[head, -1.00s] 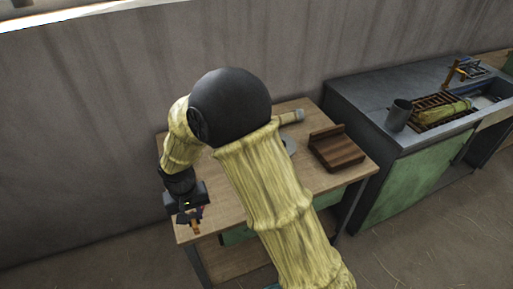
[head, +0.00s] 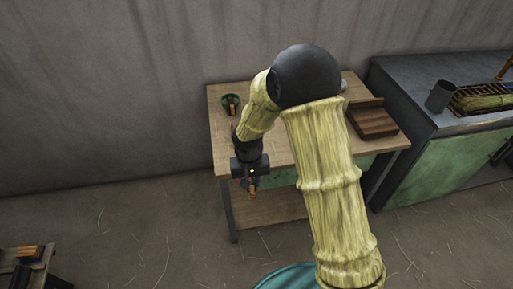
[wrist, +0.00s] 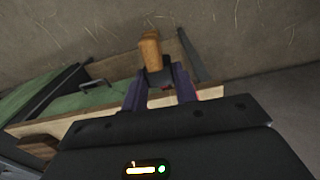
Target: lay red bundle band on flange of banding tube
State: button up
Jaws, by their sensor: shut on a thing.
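My gripper (head: 251,180) hangs in front of the left front edge of the wooden table. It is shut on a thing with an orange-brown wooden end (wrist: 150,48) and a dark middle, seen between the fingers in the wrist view. A sliver of red shows beside the right finger, so I take the held thing to be the red bundle band; most of it is hidden. I cannot make out the banding tube or its flange for certain in either view.
A metal counter with a grey cup (head: 440,96) stands to the right. Another bench (head: 28,272) shows lower left; open floor lies between.

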jog(key=w+d+f+m, duration=0.1)
jog(key=d+f, duration=0.5)
jog(key=d, duration=0.3)
jog(key=w+d+f+m, duration=0.1)
jog(key=d+f, duration=0.5)
jog(key=d, duration=0.4)
jog(key=shift+d, duration=0.1)
